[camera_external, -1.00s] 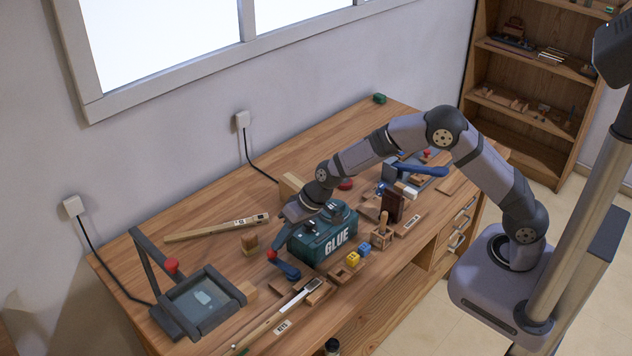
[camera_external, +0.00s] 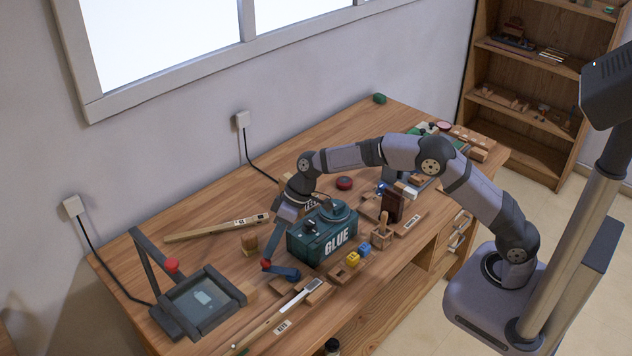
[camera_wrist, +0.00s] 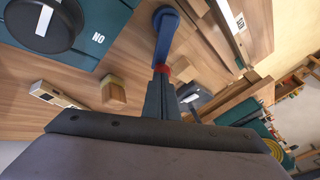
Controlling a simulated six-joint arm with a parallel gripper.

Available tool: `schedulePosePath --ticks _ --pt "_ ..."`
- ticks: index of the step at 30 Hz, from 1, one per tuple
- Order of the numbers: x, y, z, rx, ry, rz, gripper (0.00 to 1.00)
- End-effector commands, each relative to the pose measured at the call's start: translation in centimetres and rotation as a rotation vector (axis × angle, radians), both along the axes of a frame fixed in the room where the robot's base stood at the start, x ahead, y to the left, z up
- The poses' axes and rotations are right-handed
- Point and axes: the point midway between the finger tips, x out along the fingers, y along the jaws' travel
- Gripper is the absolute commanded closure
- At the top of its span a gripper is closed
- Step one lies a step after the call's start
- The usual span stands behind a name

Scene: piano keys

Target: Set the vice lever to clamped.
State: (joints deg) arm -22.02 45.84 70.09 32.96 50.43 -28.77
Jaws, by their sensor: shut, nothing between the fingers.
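A blue lever (camera_external: 285,273) with a red knob (camera_external: 266,265) lies low over the bench just left of the green GLUE box. Its round blue hub also shows in the wrist view (camera_wrist: 165,16), with the red end (camera_wrist: 162,69) toward my fingers. My gripper (camera_external: 268,260) is shut and empty, pointing down, with its fingertips at the red knob. I cannot tell whether they touch it. The fingers show from behind in the wrist view (camera_wrist: 160,78). No vice jaws can be made out beside this lever. A grey fixture farther right is mostly hidden behind my arm.
The GLUE box (camera_external: 322,233) stands close right of my gripper. A framed grey device (camera_external: 200,298) with a red-knobbed arm is at left. A wooden block (camera_external: 249,242) and a long wooden strip (camera_external: 218,229) lie behind. Small blocks and a pale rod (camera_external: 275,318) lie in front.

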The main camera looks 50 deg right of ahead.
Motion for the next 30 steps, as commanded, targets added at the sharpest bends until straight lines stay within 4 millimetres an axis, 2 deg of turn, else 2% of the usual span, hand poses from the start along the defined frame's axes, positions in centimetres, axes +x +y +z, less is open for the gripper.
schedulePosePath --ticks 15,30 --pt "-0.9 2.1 0.0 -0.002 0.002 0.325 1.00" --pt "-1.8 3.2 -0.2 -0.001 0.002 0.530 1.00"
